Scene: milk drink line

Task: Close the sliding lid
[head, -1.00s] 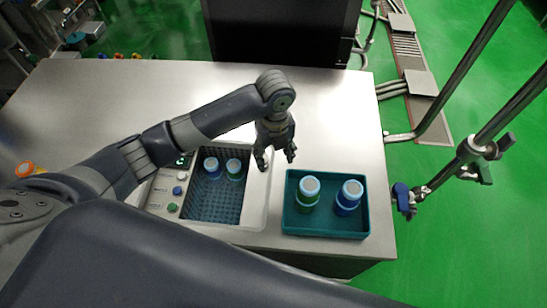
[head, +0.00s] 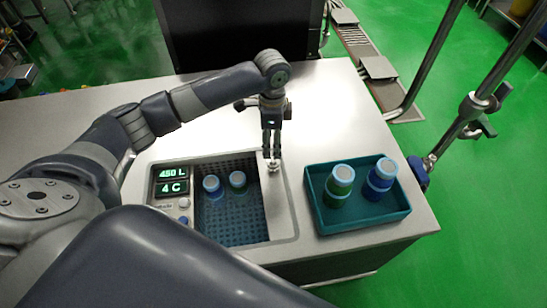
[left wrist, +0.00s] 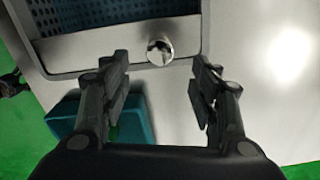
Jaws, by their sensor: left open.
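The sliding lid (head: 277,205) shows as a narrow metal strip at the right side of the sunken well (head: 235,222), which is mostly uncovered. A small round metal knob (head: 273,166) stands on the strip; in the left wrist view the shiny knob (left wrist: 160,50) sits on the strip (left wrist: 95,47). My left gripper (head: 272,153) points down at the knob. In the left wrist view the open gripper (left wrist: 162,62) has one finger on each side of the knob's line, with clear gaps and no visible contact. My right gripper is not in view.
Two blue-capped bottles (head: 212,187) stand in the well's perforated basket. A panel with green displays (head: 172,181) and buttons lies left of it. The counter behind is clear.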

